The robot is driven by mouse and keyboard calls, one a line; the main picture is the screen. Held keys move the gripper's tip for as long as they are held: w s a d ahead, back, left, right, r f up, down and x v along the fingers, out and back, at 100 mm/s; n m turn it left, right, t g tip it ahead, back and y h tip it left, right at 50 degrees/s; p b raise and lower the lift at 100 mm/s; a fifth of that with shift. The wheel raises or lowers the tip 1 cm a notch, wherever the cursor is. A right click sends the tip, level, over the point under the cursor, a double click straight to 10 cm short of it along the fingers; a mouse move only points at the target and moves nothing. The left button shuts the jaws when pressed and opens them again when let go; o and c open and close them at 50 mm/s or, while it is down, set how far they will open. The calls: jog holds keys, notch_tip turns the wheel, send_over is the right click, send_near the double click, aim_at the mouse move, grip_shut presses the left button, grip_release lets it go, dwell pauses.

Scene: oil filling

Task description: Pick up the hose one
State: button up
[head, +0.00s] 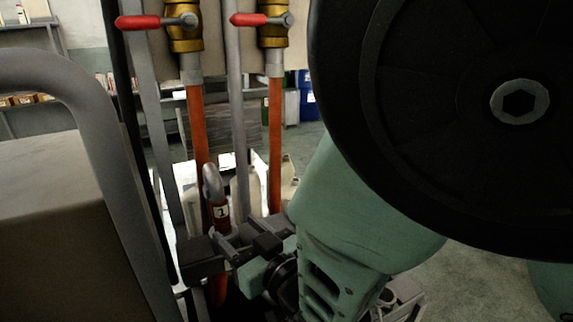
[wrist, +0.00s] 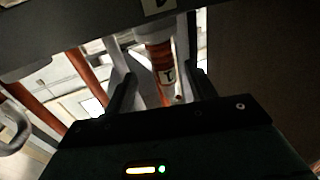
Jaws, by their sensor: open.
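Hose one, marked by a white label with a "1" (head: 221,212), has a red-orange grip and a grey hooked end on top; it stands upright left of centre in the head view. In the wrist view hose one (wrist: 157,57) and its label show between the two fingers. My gripper (head: 222,241) is open at hose one, just below the label in the head view. In the wrist view my gripper (wrist: 160,80) has a finger on each side of the hose. I cannot tell whether either finger touches it. The lower part of the hose is partly hidden by the gripper.
Two orange hoses (head: 197,125) (head: 275,140) hang from brass valves (head: 184,25) (head: 273,22) with red handles. A grey pipe (head: 237,110) runs between them. A grey rail and frame (head: 85,95) stand close on the left. Open floor (head: 470,280) shows at lower right.

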aim_at(210, 175)
jog(key=p+x, duration=0.1)
jog(key=x, duration=0.2)
jog(key=shift+w+a, duration=0.1)
jog(key=p+x, duration=0.3)
jog(key=x, duration=0.2)
jog(key=shift+f, duration=0.15)
jog(key=shift+a+f, duration=0.1)
jog(key=shift+a, duration=0.1)
jog(key=c, duration=1.2)
grip_shut()
jog(key=shift+r+b, duration=1.65)
jog(key=shift+r, duration=3.4)
